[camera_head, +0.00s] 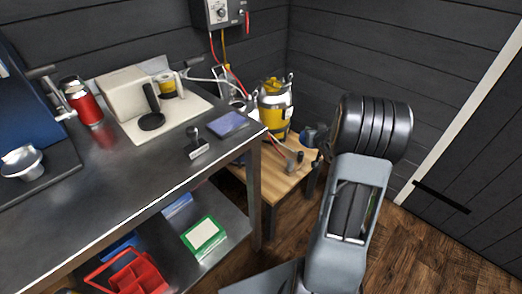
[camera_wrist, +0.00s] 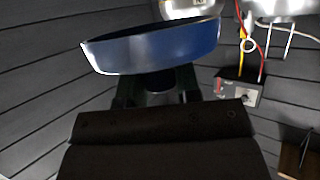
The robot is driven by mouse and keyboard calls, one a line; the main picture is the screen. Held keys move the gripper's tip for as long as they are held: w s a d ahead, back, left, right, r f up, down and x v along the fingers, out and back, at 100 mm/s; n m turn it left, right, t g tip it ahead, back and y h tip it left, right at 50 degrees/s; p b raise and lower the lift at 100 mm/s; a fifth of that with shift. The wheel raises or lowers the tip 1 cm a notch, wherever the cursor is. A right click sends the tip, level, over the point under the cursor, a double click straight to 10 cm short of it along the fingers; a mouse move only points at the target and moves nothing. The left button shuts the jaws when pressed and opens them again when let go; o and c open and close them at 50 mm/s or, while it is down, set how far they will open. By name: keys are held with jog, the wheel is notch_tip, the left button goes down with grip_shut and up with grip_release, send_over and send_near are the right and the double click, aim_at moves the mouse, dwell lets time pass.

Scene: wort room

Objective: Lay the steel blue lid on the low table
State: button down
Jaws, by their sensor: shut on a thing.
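The steel blue lid (camera_wrist: 155,48) shows in the wrist view as a shallow round blue shape with a bright rim, tilted in the picture. My gripper (camera_wrist: 165,83) is shut on it at a dark part below the lid. The exact grip is in shadow. In the head view, my arm hides most of the gripper, and a small dark blue shape (camera_head: 309,134) shows beside my wrist. The low table (camera_head: 268,184) has a light wooden top and stands in the corner beyond the workbench. My gripper is near its right side; the height gap is unclear.
A yellow and steel vessel (camera_head: 274,108) stands at the back of the low table, with small tools in front. The dark workbench (camera_head: 110,185) is at the left, holding a red flask (camera_head: 82,101). A wall box (camera_head: 220,13) with cables hangs above. The low table's front left is bare.

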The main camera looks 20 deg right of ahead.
jog(key=s+a+f+n+y+b, duration=0.2)
jog(key=s+a+f+n+y, duration=0.25)
jog(key=f, duration=0.25)
jog(key=s+a+f+n+y+b, duration=0.2)
jog(key=s+a+f+n+y, duration=0.15)
jog(key=a+f, duration=0.3)
jog(key=shift+g+y, duration=0.3)
jog(key=shift+y, duration=0.1)
jog(key=w+f+b, duration=0.1)
jog(key=w+f, duration=0.2)
jog(key=w, duration=0.1)
jog(key=w+a+f+b, duration=0.1)
jog(key=w+f+b, duration=0.1)
jog(key=w, duration=0.2)
jog(key=w+f+b, duration=0.1)
jog(key=w+f, duration=0.2)
jog(key=w, duration=0.1)
jog(key=shift+a+f+b, duration=0.35)
jog(key=shift+b, duration=0.05)
jog(key=shift+w+a+f, duration=0.1)
jog(key=shift+w+f, duration=0.45)
jog(key=shift+f, duration=0.05)
jog(key=shift+w+f+b, duration=0.15)
jog(key=shift+f+b, duration=0.95)
jog(key=shift+f, duration=0.55)
